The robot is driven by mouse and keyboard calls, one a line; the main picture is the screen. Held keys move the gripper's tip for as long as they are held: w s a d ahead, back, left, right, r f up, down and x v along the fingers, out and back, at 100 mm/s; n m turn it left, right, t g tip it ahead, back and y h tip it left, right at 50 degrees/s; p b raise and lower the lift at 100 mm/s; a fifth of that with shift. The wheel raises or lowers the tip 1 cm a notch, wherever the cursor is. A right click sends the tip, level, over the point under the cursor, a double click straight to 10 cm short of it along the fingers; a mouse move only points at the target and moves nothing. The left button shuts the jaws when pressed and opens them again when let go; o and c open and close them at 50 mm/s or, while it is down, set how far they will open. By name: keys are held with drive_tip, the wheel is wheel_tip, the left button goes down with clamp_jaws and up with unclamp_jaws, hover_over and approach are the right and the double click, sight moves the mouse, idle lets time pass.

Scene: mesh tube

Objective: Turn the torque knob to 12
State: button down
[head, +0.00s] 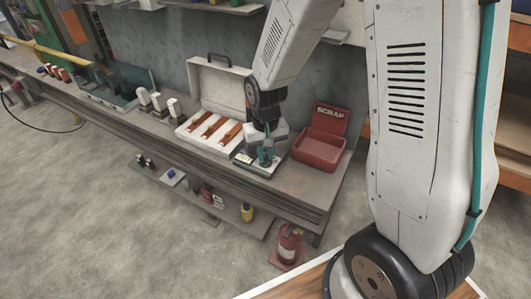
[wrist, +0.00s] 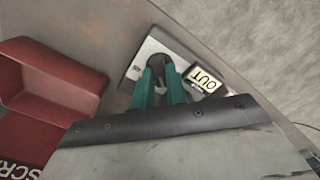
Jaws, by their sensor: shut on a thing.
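The torque knob (wrist: 181,63) is a small dark round piece on a light metal plate (wrist: 145,62), seen in the wrist view. My gripper (wrist: 162,66) has two teal fingers, which are closed on the knob from either side. The fingers hide much of the knob, and I cannot read any scale or number on it. In the head view, my gripper (head: 265,158) points down at the plate (head: 249,165) on the bench, close to its front edge.
A red SCRAP bin (head: 318,150) stands just right of the plate. An open white case (head: 190,137) with orange-brown pieces lies to the left. Bare bench top (head: 300,188) shows in front of the bin.

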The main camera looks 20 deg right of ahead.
sight(266, 157)
drive_tip(key=m, duration=0.5)
idle(0.6)
drive_tip(key=c, duration=1.4)
unclamp_jaws()
drive_tip(key=shift+r, duration=0.1)
wheel_tip(266, 157, up, 8)
drive_tip(key=shift+f, duration=0.2)
